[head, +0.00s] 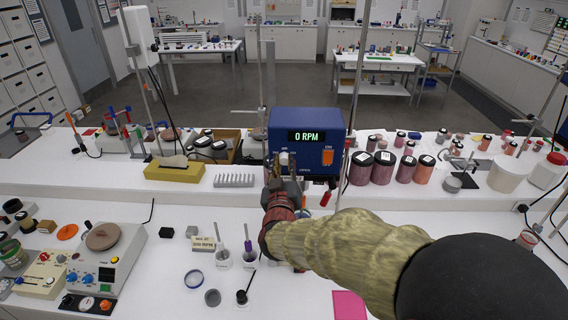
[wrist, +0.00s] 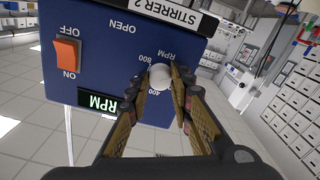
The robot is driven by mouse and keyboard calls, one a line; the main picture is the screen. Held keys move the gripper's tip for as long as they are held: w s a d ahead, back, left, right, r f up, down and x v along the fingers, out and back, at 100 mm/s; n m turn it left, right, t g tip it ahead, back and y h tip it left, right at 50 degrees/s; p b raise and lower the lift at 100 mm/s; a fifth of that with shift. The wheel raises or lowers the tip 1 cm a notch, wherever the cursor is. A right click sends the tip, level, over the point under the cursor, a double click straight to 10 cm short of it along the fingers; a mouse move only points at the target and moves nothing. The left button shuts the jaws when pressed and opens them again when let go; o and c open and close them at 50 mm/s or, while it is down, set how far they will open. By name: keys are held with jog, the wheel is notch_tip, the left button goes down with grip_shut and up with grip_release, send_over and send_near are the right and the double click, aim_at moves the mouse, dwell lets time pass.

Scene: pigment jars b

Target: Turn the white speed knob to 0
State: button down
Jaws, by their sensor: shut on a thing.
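In the head view my gripper (head: 285,168) reaches the box front from below.
An orange ON/OFF switch (head: 327,157) is at the right of the box front. Dark-lidded jars (head: 384,167) stand close on the right, a yellow block (head: 174,170) and a white rack (head: 234,181) on the left. Pots with brushes (head: 248,258) stand on the lower bench.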

dwell(0.3)
jog(key=c, duration=1.6)
grip_release()
jog(key=shift+c, duration=0.2)
jog(key=shift+o, duration=0.3)
jog(key=s, duration=1.2)
jog(key=shift+a, duration=0.25)
